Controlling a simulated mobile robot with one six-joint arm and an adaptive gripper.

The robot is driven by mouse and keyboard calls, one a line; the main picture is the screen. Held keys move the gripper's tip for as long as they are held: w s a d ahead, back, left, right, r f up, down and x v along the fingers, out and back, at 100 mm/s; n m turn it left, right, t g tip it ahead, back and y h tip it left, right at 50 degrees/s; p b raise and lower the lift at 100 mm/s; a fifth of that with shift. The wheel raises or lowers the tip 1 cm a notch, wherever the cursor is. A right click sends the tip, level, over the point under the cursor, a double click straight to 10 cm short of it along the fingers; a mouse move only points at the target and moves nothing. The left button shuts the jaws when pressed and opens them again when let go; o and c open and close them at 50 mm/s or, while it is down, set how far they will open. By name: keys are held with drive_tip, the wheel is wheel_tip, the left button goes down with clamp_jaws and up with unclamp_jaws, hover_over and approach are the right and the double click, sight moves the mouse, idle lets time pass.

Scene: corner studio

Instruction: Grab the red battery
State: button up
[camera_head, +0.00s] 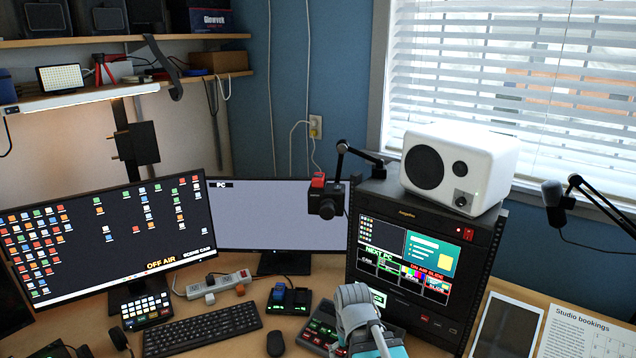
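A small red block (318,180) sits on top of a black camera (327,201) on a boom arm, in front of the blue wall and left of the rack. It may be the red battery, but it is too small to be sure. A black charger dock (289,299) on the desk holds blue blocks; I see no red one in it. My grey and teal arm rises at the bottom centre, in front of the rack, below and right of the camera. I cannot make out my gripper's fingers.
A rack monitor (409,262) with a white speaker (459,167) on top stands right of the camera. A keyboard (203,330), mouse (276,343), power strip (219,284) and control panel (322,326) crowd the desk. A tablet (506,326) lies at right.

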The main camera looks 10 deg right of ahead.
drive_tip(key=shift+c, duration=0.4)
drive_tip(key=n+t+h+p, duration=0.4)
drive_tip(key=n+t+p, duration=0.9)
drive_tip(key=n+p, duration=1.4)
approach(318, 176)
drive_tip(key=s+r+n+b, duration=0.1)
drive_tip(key=s+n+b, duration=0.2)
drive_tip(key=n+b, duration=0.3)
drive_tip(key=shift+w+a+r, duration=0.1)
drive_tip(key=shift+a+r, duration=0.1)
drive_tip(key=shift+a, duration=0.3)
drive_tip(key=shift+b+x, duration=1.5)
drive_tip(key=shift+x, duration=2.85)
